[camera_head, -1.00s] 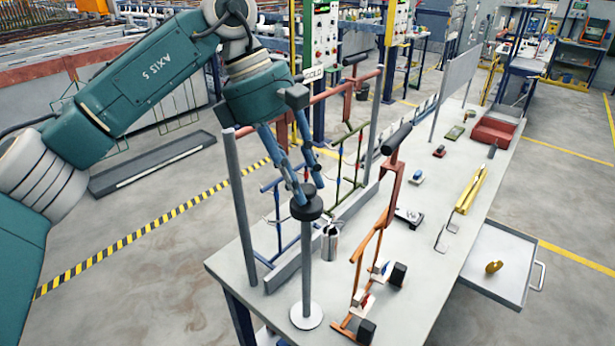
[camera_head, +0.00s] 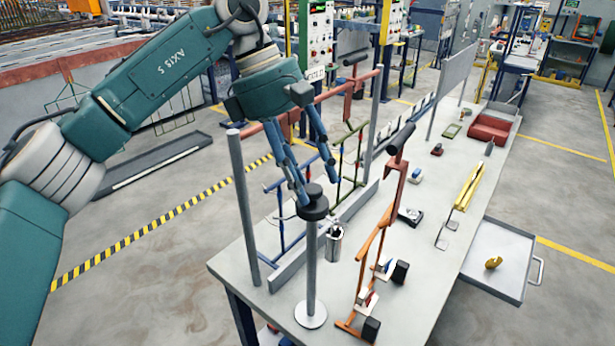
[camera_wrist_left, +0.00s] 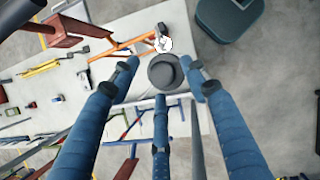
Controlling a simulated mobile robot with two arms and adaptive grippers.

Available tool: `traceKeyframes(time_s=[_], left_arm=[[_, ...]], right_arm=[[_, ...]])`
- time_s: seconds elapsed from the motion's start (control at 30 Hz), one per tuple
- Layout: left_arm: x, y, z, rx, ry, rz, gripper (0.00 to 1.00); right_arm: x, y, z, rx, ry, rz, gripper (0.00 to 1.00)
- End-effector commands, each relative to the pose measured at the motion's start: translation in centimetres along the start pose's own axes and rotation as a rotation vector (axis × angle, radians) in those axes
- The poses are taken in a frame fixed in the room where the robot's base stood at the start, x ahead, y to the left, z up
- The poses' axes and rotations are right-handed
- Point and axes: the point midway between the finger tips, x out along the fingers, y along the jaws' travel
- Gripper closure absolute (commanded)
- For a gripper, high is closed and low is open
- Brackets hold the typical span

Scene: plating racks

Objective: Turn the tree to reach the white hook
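The tree appears to be the grey post (camera_head: 312,265) with a round base and a black knob (camera_head: 313,205) on top, standing upright at the bench's near end. A silver can-like piece (camera_head: 335,245) shows just right of the post; I cannot tell how it is held. My left gripper (camera_head: 316,184) reaches down to the knob from above. In the left wrist view its fingers are spread around the knob (camera_wrist_left: 164,73), with a gap on at least the left side. I cannot make out a white hook for certain. My right gripper is not in view.
An orange rack (camera_head: 375,245) with black and white parts stands close right of the post. A blue, red and green frame (camera_head: 282,215) stands behind it between grey uprights (camera_head: 243,205). An open drawer (camera_head: 500,255) juts out at right.

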Motion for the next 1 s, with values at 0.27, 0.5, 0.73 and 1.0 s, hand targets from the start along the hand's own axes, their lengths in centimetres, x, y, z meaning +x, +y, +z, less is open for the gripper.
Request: traceKeyframes(time_s=[0.27,0.5,0.73,1.0], left_arm=[[0.2,-0.1,-0.1,-0.001,0.003,-0.008,0.54],[-3.0,-0.1,-0.1,-0.003,0.003,-0.006,0.54],[-8.0,0.0,0.0,-0.003,0.002,-0.004,0.54],[-11.4,0.0,-0.1,-0.002,0.003,-0.006,0.54]], right_arm=[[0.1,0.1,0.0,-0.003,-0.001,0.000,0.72],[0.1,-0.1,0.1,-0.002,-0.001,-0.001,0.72],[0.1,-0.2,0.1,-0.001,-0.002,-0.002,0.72],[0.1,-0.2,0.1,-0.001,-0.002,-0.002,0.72]])
